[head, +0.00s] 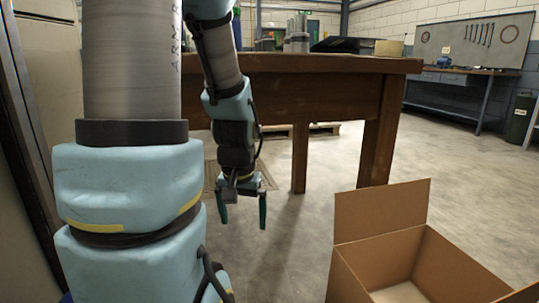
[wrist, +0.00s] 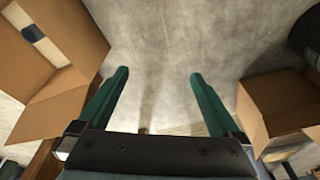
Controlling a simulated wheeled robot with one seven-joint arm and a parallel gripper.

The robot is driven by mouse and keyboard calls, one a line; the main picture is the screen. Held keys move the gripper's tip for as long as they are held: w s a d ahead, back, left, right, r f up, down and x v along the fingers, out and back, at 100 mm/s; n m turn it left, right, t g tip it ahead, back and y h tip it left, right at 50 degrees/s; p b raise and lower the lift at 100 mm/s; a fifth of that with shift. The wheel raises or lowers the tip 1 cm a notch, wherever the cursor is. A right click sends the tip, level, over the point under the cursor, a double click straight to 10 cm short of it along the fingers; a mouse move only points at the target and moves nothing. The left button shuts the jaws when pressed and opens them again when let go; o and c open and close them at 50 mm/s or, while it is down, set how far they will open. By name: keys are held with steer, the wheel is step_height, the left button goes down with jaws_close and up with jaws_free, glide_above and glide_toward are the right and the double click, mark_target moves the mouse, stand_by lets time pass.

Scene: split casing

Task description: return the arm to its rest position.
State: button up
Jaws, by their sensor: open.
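My gripper (head: 243,211) hangs from my arm in the head view, pointing down in front of the wooden table. Its two teal fingers are apart, with nothing between them. In the wrist view my gripper (wrist: 159,75) is also open and empty, with bare concrete floor beyond the fingertips. My arm's upper links fill the left of the head view.
A wooden table (head: 330,100) stands behind my gripper, with several items on top. An open cardboard box (head: 380,222) is on the floor at lower right. The wrist view shows cardboard at left (wrist: 60,45) and right (wrist: 275,105). Floor between gripper and box is clear.

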step_height(320, 180, up, 38)
steer(key=s+n+p, duration=0.1)
steer(key=s+p, duration=0.1)
steer(key=p, duration=3.6)
steer(key=shift+s+a+r+g, duration=0.2)
steer(key=shift+s+a+g, duration=0.1)
steer(key=shift+s, duration=0.1)
